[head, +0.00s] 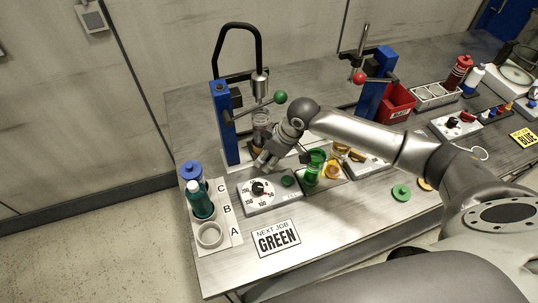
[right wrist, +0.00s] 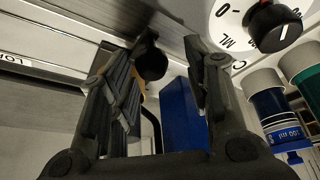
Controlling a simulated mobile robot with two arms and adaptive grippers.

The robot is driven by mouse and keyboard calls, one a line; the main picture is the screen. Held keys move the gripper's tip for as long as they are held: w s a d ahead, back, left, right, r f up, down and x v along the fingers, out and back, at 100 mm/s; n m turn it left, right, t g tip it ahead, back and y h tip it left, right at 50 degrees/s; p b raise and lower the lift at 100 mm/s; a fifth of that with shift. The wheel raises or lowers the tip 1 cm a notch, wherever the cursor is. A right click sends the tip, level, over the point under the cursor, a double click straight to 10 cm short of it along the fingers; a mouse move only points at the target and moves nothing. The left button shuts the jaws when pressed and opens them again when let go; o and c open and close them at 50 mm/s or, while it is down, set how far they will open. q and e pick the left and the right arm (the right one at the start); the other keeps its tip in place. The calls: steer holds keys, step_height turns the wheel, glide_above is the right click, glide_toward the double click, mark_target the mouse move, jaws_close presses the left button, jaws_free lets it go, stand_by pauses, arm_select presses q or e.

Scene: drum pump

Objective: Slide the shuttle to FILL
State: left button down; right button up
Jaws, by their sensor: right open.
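The shuttle is mostly hidden behind my right gripper (head: 268,160) in the head view, at the foot of the blue pump post (head: 228,125). A clear cup (head: 262,122) stands there under the pump's spout. In the right wrist view, a round black knob (right wrist: 152,63) shows between the open fingers of my right gripper (right wrist: 175,60); I cannot tell if they touch it. A pale rail (right wrist: 50,60) beside it bears a partly cut-off label that seems to begin "LO". No FILL mark is readable. My left gripper is not in view.
A dial box (head: 270,193) stands just in front of the gripper. A rack (head: 232,238) with bottles is at the left. Green and amber containers (head: 314,168) stand close right of the gripper. A green-balled lever (head: 280,97) hangs above. A NEXT JOB GREEN card (head: 277,238) lies in front.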

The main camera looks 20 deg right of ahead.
steer(key=shift+d, duration=0.1)
steer(key=shift+d+r, duration=0.1)
steer(key=v, duration=1.1)
steer(key=shift+s+r, duration=0.15)
steer(key=shift+r, duration=0.2)
steer(key=shift+f, duration=0.1)
